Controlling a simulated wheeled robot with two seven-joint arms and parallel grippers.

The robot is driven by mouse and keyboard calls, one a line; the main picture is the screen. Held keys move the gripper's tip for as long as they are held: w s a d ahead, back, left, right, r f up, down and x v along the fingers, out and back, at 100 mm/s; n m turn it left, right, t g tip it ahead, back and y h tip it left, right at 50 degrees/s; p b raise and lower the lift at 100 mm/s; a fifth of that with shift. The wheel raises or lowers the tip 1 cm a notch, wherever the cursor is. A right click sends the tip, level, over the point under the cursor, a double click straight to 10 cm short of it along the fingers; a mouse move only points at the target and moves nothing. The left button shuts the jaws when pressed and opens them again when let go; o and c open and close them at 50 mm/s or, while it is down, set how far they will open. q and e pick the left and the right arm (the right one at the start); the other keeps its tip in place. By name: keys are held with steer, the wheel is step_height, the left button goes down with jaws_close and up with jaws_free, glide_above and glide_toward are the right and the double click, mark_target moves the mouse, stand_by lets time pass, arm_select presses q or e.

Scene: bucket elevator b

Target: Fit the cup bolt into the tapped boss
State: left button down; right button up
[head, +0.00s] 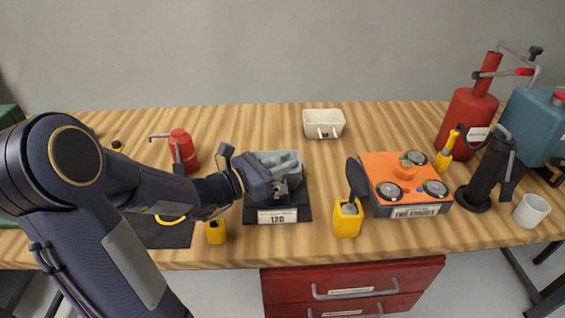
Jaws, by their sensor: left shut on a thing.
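My left gripper (285,187) reaches in from the left and is over the grey fixture (270,158), which stands on a dark base (300,213) with a label reading 120. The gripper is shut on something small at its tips. The held thing is mostly hidden by the gripper and too small to make out; I cannot tell whether it touches the fixture. I cannot pick out the tapped boss, since my gripper and wrist cover part of the fixture. My right gripper is not in view.
A white tray (323,121) stands behind. Right of the fixture are a yellow holder (347,220) with a black-headed tool, an orange-topped box (395,165), a black stand (487,175), a white cup (531,211) and a red pump (468,115). A red can (183,148) stands left.

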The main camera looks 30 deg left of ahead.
mark_target(283, 186)
arm_select(q)
steer(key=shift+f+b, duration=1.7)
steer(key=shift+f, duration=0.1)
steer(key=c, duration=1.2)
jaws_free()
steer(key=v, duration=0.8)
steer(key=shift+w+f, duration=0.1)
steer(key=shift+d, duration=0.1)
